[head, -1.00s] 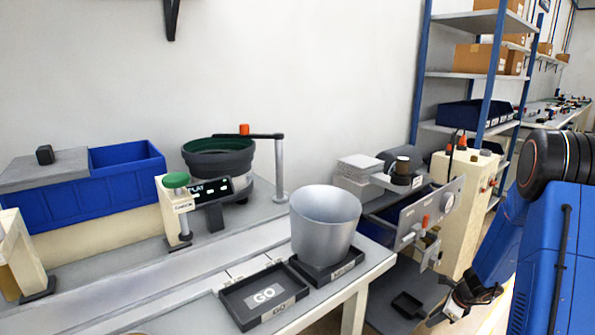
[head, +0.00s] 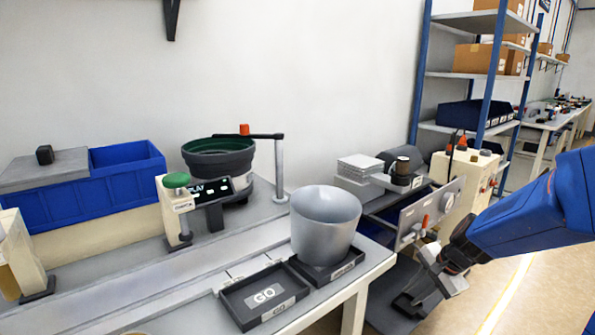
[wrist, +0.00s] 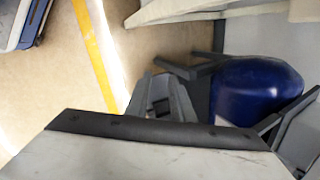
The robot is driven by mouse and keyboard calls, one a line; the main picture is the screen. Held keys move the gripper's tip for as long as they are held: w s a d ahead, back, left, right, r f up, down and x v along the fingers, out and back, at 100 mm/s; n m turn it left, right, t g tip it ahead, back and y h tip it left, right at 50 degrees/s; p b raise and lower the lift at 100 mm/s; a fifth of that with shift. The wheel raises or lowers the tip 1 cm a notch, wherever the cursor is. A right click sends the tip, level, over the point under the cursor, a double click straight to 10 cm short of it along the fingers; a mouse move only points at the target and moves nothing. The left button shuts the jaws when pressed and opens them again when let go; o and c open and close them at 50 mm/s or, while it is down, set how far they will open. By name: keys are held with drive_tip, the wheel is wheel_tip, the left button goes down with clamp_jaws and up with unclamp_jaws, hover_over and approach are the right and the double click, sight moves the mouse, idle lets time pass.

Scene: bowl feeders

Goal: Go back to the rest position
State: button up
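My gripper (head: 424,281) hangs at the right of the head view, at the end of my blue arm. It is in the air in front of the right-hand machine, to the right of the table's end. In the wrist view grey finger-like parts (wrist: 163,98) show beyond the pale gripper body. I cannot make out the gap between the fingertips, and I see no object clearly held.
A grey bowl (head: 325,222) stands on a black tray at the table's right end, beside an empty black GO tray (head: 242,307). A green-lined bowl feeder (head: 218,158) stands behind. Shelving (head: 460,76) is at the back right. Open floor (head: 520,290) lies to the right.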

drive_tip(key=s+a+r+n+h, duration=0.1)
drive_tip(key=s+r+n, duration=0.2)
drive_tip(key=s, duration=0.5)
drive_tip(key=s+a+r+n+h, duration=0.1)
drive_tip(key=s+r+n, duration=0.3)
drive_tip(key=s+n, duration=0.2)
drive_tip(key=s+a+r+n+t+h, duration=0.1)
drive_tip(key=s+r+n, duration=0.3)
drive_tip(key=s, duration=0.6)
drive_tip(key=shift+s+a, duration=0.15)
drive_tip(key=shift+a, duration=0.15)
